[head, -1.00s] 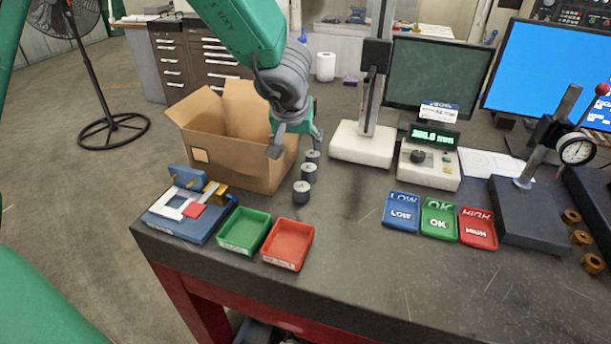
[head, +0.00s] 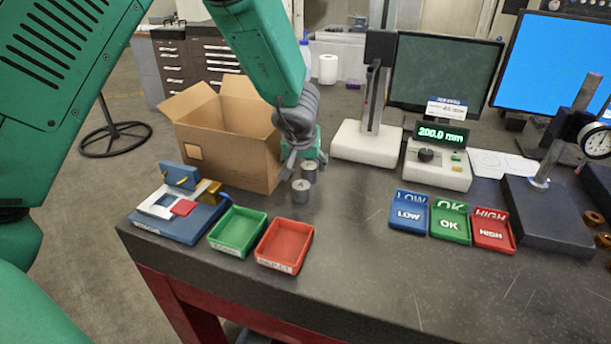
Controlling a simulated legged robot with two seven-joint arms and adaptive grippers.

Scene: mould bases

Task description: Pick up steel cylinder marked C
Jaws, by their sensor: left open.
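Two short grey steel cylinders show in the head view: a nearer one (head: 301,192) and one just behind it (head: 309,173). They stand upright on the dark bench, to the right of the cardboard box. Any letters on them are too small to read, so I cannot tell which is C. A third cylinder seen before is hidden behind my gripper. My left gripper (head: 304,161) is open, pointing down over the back of the row, its fingers close to the rear visible cylinder. I cannot tell whether they touch it. My right gripper is out of view.
An open cardboard box (head: 228,158) stands left of the cylinders. A green tray (head: 222,247) and red tray (head: 270,266) lie in front. A height gauge with white base (head: 364,146) stands behind right. The bench between the cylinders and the blue LOW tray (head: 408,230) is clear.

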